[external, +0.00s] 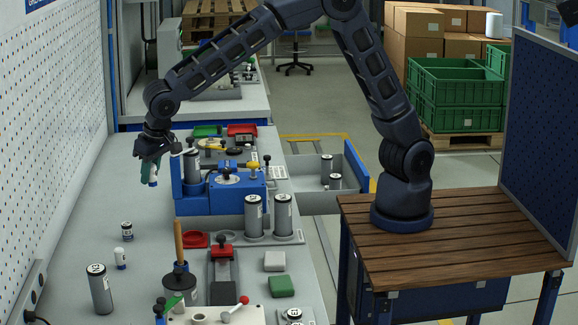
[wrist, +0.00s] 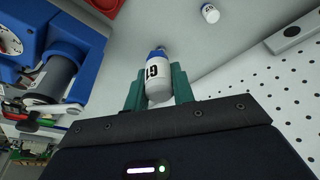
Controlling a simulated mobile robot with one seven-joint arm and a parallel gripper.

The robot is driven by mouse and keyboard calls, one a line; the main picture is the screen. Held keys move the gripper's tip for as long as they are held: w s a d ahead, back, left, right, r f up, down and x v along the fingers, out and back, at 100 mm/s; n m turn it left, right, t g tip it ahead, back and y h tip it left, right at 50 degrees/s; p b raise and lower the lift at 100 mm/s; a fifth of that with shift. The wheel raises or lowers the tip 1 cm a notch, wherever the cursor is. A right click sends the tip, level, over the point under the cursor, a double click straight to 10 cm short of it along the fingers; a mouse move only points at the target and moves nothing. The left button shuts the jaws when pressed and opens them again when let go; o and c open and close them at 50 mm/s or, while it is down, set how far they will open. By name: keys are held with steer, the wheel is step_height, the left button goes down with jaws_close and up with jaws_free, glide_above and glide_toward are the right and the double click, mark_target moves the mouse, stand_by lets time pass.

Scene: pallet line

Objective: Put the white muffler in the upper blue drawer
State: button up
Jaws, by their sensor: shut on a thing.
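My gripper (external: 150,168) is shut on a small white muffler (wrist: 155,78), a white cylinder with a blue band, dark number marking and grey tip. In the wrist view the green fingers sit on either side of it. In the external view the muffler (external: 153,182) hangs below the fingers, above the left part of the bench. A drawer with a blue front (external: 356,165) stands open at the bench's right side, well to the right of my gripper, with grey cylinders in it. Whether it is the upper one I cannot tell.
A blue fixture (external: 225,192) with a grey cylinder lies between my gripper and the drawer. Tall grey cylinders (external: 283,215) stand nearer the camera. A perforated wall (external: 50,130) rises on the left.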

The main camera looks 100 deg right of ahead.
steer(key=shift+r, duration=0.1)
step_height(320, 180, up, 5)
steer(key=shift+f, duration=0.1)
steer(key=s+d+m, duration=0.2)
steer(key=d, duration=1.6)
steer(key=s+d+m, duration=0.2)
steer(key=d, duration=1.5)
steer(key=s+d+m, duration=0.1)
steer(key=s+d, duration=0.4)
steer(key=d, duration=0.3)
steer(key=s+d+m+g+h, duration=0.1)
steer(key=s+d, duration=0.3)
steer(key=d, duration=0.3)
steer(key=s+d, duration=0.5)
steer(key=d, duration=0.3)
steer(key=s+d+m, duration=0.2)
steer(key=s+d, duration=0.4)
steer(key=s, duration=0.5)
steer(key=s+d+m+g, duration=0.1)
steer(key=s+d, duration=0.6)
steer(key=s, duration=0.3)
steer(key=s+d+m, duration=0.2)
steer(key=s+d, duration=0.4)
steer(key=s, duration=0.5)
step_height(320, 180, down, 45)
steer(key=shift+f, duration=0.1)
